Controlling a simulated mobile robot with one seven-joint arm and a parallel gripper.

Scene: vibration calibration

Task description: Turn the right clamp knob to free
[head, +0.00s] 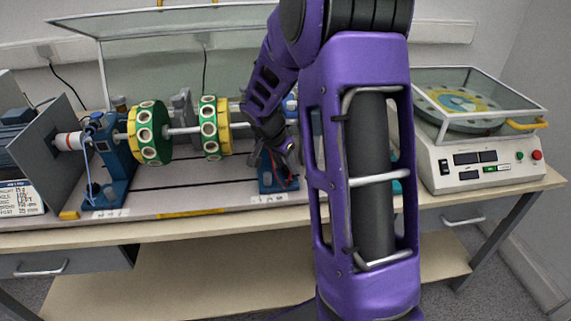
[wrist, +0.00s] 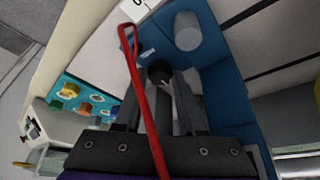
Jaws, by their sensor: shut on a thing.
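The right clamp knob (wrist: 160,74) is a small dark knob in the wrist view, low on the blue right bearing pedestal (wrist: 228,85). My gripper (wrist: 162,88) is shut on it, with one dark finger on each side. A red cable loop crosses in front of the fingers and hides part of them. In the head view the pedestal (head: 268,180) stands at the right end of the rotor shaft. My gripper (head: 287,160) reaches down to it there, and the knob is hidden behind my arm.
A shaft with two green and yellow discs (head: 150,132) runs left to the other blue pedestal (head: 108,165). A grey cylinder (wrist: 187,30) stands out from the right pedestal near my fingers. A white balancing machine (head: 485,165) stands at the right.

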